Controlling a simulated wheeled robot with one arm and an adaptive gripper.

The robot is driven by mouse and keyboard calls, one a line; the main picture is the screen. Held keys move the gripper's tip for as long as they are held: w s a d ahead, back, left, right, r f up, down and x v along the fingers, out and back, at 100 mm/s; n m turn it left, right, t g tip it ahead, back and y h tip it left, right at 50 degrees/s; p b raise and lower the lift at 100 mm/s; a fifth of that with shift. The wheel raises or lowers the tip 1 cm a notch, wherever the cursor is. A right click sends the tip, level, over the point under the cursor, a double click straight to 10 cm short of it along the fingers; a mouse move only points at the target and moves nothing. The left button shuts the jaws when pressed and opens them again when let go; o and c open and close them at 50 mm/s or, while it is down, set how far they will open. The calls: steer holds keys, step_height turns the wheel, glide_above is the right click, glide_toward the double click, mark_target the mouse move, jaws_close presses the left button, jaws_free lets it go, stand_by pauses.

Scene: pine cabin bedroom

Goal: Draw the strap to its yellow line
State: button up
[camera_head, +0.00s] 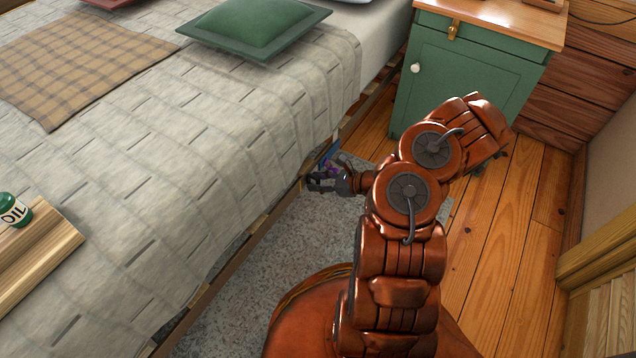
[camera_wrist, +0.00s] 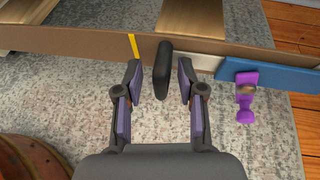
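In the wrist view a yellow line (camera_wrist: 135,46) crosses the brown bed rail (camera_wrist: 90,42), left of a black upright handle (camera_wrist: 163,68). The handle stands at the rail, between the fingers of my gripper (camera_wrist: 160,82). The fingers are open, with a gap on each side of the handle. A blue strip (camera_wrist: 275,75) lies along the rail to the right; I cannot tell whether it or the handle belongs to the strap. In the head view my gripper (camera_head: 322,182) is low beside the bed's side, and its fingertips are too small to read.
A purple piece (camera_wrist: 244,100) hangs at the blue strip, right of my gripper. The bed (camera_head: 215,150) bounds the left side. A green nightstand (camera_head: 465,80) stands beyond my arm. A grey rug (camera_head: 270,245) covers the floor below. A wooden board (camera_head: 35,255) lies on the bed.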

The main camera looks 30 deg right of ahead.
jaws_close()
stand_by(0.3)
stand_by(0.4)
